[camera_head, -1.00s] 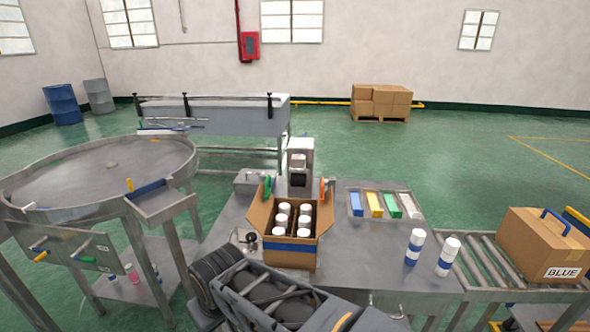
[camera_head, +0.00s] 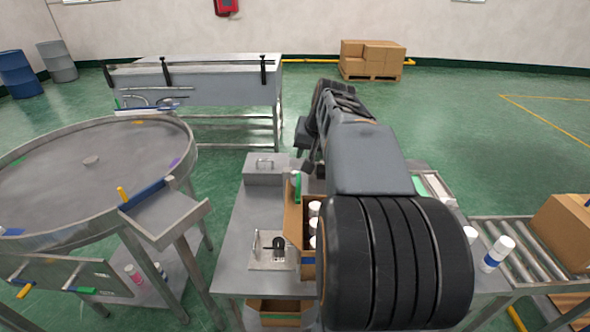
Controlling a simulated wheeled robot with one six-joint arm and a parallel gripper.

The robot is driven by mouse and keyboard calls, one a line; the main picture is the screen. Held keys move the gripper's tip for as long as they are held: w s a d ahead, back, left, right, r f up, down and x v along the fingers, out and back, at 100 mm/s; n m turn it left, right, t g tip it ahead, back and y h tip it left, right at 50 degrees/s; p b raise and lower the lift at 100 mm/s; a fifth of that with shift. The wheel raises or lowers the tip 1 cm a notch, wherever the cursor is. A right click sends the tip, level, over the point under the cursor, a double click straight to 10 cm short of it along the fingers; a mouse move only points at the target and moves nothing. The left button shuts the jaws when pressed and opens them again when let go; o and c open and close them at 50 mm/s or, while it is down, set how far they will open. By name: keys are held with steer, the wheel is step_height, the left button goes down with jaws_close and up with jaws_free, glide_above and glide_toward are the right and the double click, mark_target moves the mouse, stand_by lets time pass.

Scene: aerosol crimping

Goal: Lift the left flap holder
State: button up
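The open cardboard box (camera_head: 308,262) stands on the metal table with several white-capped cans (camera_head: 313,226) inside. The left flap holder, a green clip (camera_head: 297,186), sits upright at the box's back left flap. My gripper (camera_head: 312,168) is just right of the green clip, at the far end of my arm, pointing down. It is small and dark here, and I cannot tell whether its fingers are open or touch anything. My arm hides the right part of the box, including the orange holder on that side.
A black-knobbed fixture (camera_head: 277,245) stands left of the box, and a grey metal box (camera_head: 265,167) sits behind it. The round metal table (camera_head: 90,175) is at the left. A roller conveyor (camera_head: 525,240) runs at the right.

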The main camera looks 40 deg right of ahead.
mark_target(299, 178)
steer(key=x, duration=1.2)
steer(key=shift+d+f+p, duration=0.3)
steer(key=shift+f+p, duration=0.05)
steer(key=shift+p, duration=0.05)
steer(key=shift+c, duration=0.2)
jaws_close()
